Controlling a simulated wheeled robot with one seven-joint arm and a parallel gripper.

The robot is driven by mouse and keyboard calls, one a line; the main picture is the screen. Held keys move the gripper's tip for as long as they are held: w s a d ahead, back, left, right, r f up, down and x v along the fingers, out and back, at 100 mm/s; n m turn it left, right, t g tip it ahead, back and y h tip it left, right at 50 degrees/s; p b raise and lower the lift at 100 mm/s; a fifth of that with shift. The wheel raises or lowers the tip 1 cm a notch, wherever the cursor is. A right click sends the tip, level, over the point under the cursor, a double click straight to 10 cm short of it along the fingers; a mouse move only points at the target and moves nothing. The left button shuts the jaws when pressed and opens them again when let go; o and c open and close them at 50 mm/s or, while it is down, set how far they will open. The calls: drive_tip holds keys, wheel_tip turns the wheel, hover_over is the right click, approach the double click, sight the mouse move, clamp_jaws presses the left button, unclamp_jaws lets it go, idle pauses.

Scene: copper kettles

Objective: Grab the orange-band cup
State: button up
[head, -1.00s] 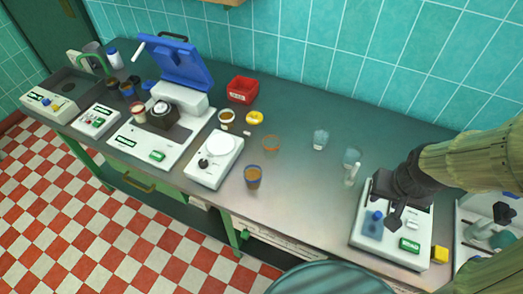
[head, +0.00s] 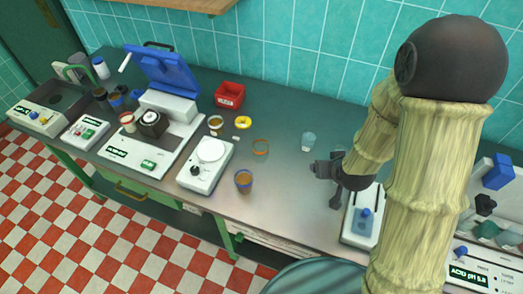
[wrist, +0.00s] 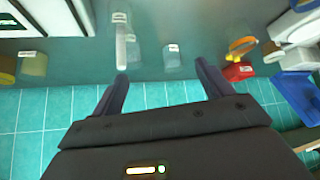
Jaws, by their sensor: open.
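In the wrist view an orange ring (wrist: 242,46) at the upper right appears to be this cup, with something yellow close by. My gripper (head: 325,183) is over the bench to the right of the cup and clear of it. In the wrist view its two fingers (wrist: 160,82) are spread with nothing held between them.
A clear cup (head: 308,141) stands right of the orange-band cup. A blue-rimmed cup with brown contents (head: 244,181) is in front, by the scale (head: 207,165). A yellow roll (head: 243,122) and red bin (head: 230,95) are behind. Bench between cup and gripper looks clear.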

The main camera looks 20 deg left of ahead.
drive_tip(key=s+a+f+n+t+y+p, duration=0.1)
drive_tip(key=a+f+n+y, duration=0.1)
drive_tip(key=a, duration=0.5)
drive_tip(key=s+a+f+n+t+y+p, duration=0.1)
drive_tip(key=a+f+n+t+y, duration=0.1)
drive_tip(key=a+y, duration=0.2)
drive_tip(key=a, duration=0.3)
drive_tip(key=shift+s+f+p, duration=0.3)
drive_tip(key=shift+s+f, duration=0.05)
drive_tip(key=shift+f, duration=0.05)
drive_tip(key=shift+d, duration=0.15)
drive_tip(key=shift+f+b, duration=0.1)
drive_tip(key=shift+b, duration=0.25)
drive_tip(key=b+x, duration=0.2)
drive_tip(key=b, duration=0.5)
drive_tip(key=shift+a+f, duration=0.2)
drive_tip(key=shift+a, duration=0.1)
